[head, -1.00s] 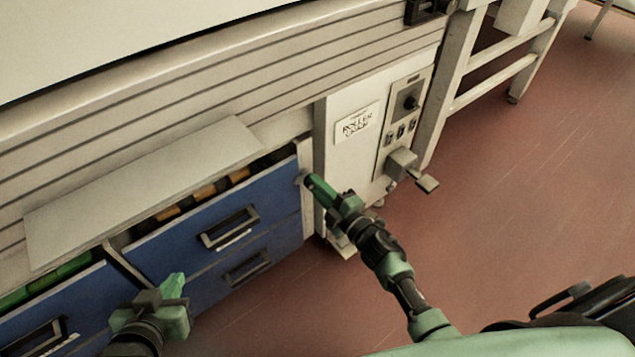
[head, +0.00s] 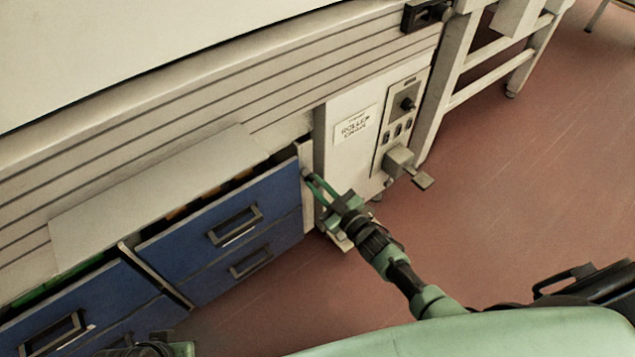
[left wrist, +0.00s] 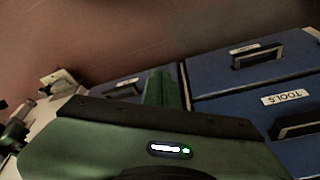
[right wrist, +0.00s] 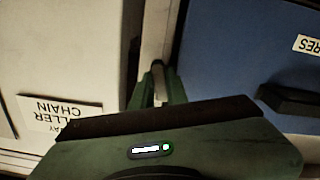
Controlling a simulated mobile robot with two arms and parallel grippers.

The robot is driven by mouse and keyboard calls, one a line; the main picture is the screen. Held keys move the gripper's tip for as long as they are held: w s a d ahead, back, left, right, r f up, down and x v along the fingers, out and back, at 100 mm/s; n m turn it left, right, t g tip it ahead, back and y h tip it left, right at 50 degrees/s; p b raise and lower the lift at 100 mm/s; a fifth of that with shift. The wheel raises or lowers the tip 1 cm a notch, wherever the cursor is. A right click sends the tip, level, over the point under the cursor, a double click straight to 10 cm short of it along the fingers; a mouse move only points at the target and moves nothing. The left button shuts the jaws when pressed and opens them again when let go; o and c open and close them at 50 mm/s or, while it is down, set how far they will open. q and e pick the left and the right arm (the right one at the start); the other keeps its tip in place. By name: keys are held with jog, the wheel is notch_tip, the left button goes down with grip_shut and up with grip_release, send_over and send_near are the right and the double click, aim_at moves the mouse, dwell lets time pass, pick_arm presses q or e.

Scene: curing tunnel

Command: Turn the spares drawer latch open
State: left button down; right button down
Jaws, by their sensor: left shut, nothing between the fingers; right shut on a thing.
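The spares drawer (head: 190,232) is the upper blue drawer beside the white cabinet post. It also shows in the right wrist view (right wrist: 225,60), with part of its label (right wrist: 306,45) upside down. The small latch (right wrist: 157,66) sits at the drawer's edge on the pale post and is mostly hidden by my fingers. My right gripper (head: 314,183) is shut on the latch; its two fingers lie either side of it in the right wrist view (right wrist: 158,88). My left gripper (left wrist: 163,88) is shut and empty in front of the drawers.
A roller chain cabinet (head: 350,150) with a knob panel (head: 401,115) and a protruding pedal-like bracket (head: 415,175) stands right of the drawers. A tools drawer (left wrist: 250,105) is beside the spares drawer. The red floor (head: 500,170) at right is clear.

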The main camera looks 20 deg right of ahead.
pick_arm(q)
jog(key=shift+s+p+x, duration=0.2)
jog(key=shift+p+x, duration=0.2)
jog(key=shift+x, duration=1.35)
pick_arm(e)
jog(key=shift+m, duration=1.9)
pick_arm(q)
jog(key=shift+f, duration=0.2)
pick_arm(e)
jog(key=c, duration=1.4)
grip_release()
